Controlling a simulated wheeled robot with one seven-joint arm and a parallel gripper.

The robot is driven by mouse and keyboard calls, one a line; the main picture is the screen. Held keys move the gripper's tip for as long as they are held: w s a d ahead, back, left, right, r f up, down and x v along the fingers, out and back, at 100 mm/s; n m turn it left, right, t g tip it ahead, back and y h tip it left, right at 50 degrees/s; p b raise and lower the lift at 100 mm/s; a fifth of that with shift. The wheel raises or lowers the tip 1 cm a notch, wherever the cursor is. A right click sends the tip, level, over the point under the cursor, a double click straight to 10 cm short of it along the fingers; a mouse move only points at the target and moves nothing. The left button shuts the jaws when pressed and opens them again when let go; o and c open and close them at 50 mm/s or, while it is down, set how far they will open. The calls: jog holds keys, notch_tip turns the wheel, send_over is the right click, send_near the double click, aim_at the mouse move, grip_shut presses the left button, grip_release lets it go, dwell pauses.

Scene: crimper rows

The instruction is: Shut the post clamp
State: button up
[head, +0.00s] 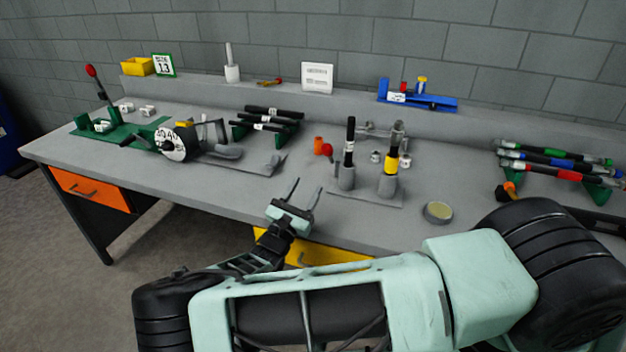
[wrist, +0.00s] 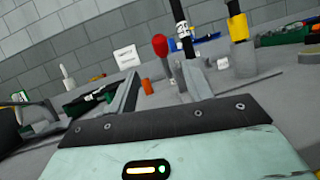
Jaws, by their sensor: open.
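A grey plate (head: 368,197) near the middle of the bench bears two upright posts in grey cylindrical bases. The left post (head: 350,140) is black with a white label; it also shows in the wrist view (wrist: 182,30). The right post (head: 391,163) has a yellow band, which shows in the wrist view (wrist: 238,28), and grey metal parts at its top. A red knob (head: 327,149) stands left of the left post. I cannot tell which part is the clamp or its state. My gripper (head: 306,186) is open and empty, in front of and left of the plate, touching nothing visible.
A round tin (head: 437,212) lies right of the plate. An orange cylinder (head: 318,145) stands behind the red knob. A dial machine (head: 180,143) and a rack of dark bars (head: 268,124) are on the left; banded bars (head: 545,164) lie at right. The front edge is clear near my gripper.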

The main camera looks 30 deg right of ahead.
jog(key=shift+s+a+f, duration=0.25)
jog(key=shift+s+a, duration=0.1)
jog(key=shift+a, duration=0.15)
